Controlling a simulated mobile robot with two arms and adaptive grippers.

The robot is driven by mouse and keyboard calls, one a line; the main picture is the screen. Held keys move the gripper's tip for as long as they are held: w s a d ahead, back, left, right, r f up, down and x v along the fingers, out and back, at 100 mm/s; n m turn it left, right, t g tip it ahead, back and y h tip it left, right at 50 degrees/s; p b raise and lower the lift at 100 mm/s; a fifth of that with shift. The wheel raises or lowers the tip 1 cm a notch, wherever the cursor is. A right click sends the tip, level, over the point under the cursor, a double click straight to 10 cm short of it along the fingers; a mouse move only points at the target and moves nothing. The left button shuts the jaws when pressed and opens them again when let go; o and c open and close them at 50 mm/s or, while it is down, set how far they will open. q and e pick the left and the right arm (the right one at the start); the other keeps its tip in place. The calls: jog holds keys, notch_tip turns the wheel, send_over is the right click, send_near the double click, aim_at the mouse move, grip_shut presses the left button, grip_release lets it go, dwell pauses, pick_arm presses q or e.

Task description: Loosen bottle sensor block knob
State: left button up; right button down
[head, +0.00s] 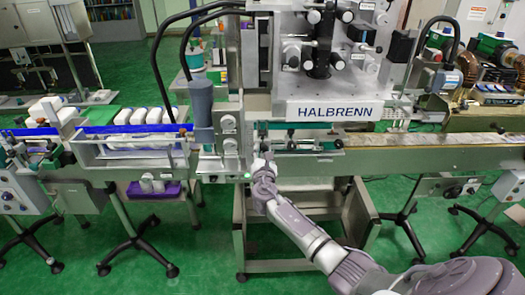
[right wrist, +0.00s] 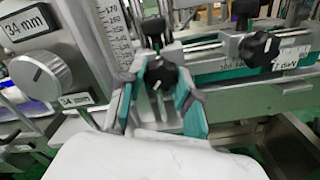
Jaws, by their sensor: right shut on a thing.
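The bottle sensor block knob (right wrist: 160,74) is a small black lobed knob near the top middle of the right wrist view. My right gripper (right wrist: 161,80) has its two teal-padded fingers on either side of it and is shut on it. In the head view my right gripper (head: 263,163) reaches the front of the machine, below and left of the HALBRENN sign. The knob is too small and covered to make out there. My left gripper is not in view.
Another black knob (right wrist: 259,49) sits on a rail to the right, and a grey round knob (right wrist: 41,75) with 34 mm labels is at left. A vertical scale (right wrist: 116,35) stands close behind the fingers.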

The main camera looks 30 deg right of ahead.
jog(key=shift+d+r, duration=0.1)
jog(key=shift+r, duration=0.15)
jog(key=c, duration=1.2)
grip_release()
jog(key=o, duration=0.4)
jog(key=shift+w+f, duration=0.1)
jog(key=shift+f, duration=0.05)
jog(key=v, duration=1.2)
jog(key=shift+f, duration=0.1)
